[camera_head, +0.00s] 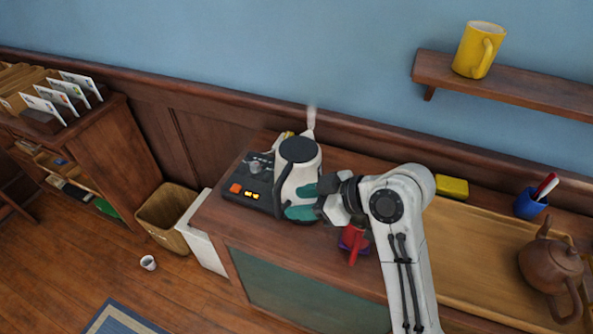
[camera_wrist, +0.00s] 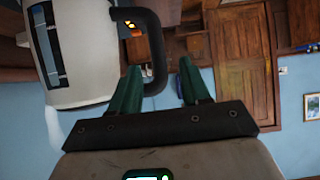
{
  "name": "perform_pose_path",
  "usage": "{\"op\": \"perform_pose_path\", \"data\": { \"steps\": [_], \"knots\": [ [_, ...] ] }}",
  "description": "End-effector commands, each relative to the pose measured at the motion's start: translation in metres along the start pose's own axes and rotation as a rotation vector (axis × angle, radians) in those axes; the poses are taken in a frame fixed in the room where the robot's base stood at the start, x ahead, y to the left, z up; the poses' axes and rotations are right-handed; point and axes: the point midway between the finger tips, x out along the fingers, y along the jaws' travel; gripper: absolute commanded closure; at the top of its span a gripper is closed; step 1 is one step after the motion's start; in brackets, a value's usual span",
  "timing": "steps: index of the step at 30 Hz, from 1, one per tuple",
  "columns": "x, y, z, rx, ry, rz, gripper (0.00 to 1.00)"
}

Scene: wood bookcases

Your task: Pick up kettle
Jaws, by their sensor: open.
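A white kettle (camera_head: 303,175) with a dark lid and black handle stands upright at a dark base with lit orange buttons on the wooden cabinet. In the wrist view the kettle (camera_wrist: 90,50) fills the upper left, with a dark level window. Its black handle (camera_wrist: 157,45) curves toward my fingers. My gripper (camera_head: 302,201) is open, its teal fingers at the kettle's lower right side. In the wrist view my gripper (camera_wrist: 161,65) shows the handle's end close to the left finger and partly between the fingers; contact cannot be told.
A brown teapot (camera_head: 552,262), blue cup (camera_head: 530,203) and yellow block (camera_head: 452,187) are to the right. A yellow mug (camera_head: 478,50) is on the wall shelf (camera_head: 510,85). A bin (camera_head: 165,215) stands left of the cabinet.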

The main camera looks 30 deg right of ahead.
Motion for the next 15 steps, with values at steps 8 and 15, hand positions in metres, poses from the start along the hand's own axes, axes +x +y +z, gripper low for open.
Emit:
{"op": "perform_pose_path", "data": {
  "steps": [8, 15],
  "knots": [
    [0.026, 0.0, 0.0, 0.0, -0.001, 0.0, 0.53],
    [0.055, 0.002, 0.004, 0.001, -0.003, -0.002, 0.53]
  ]
}}
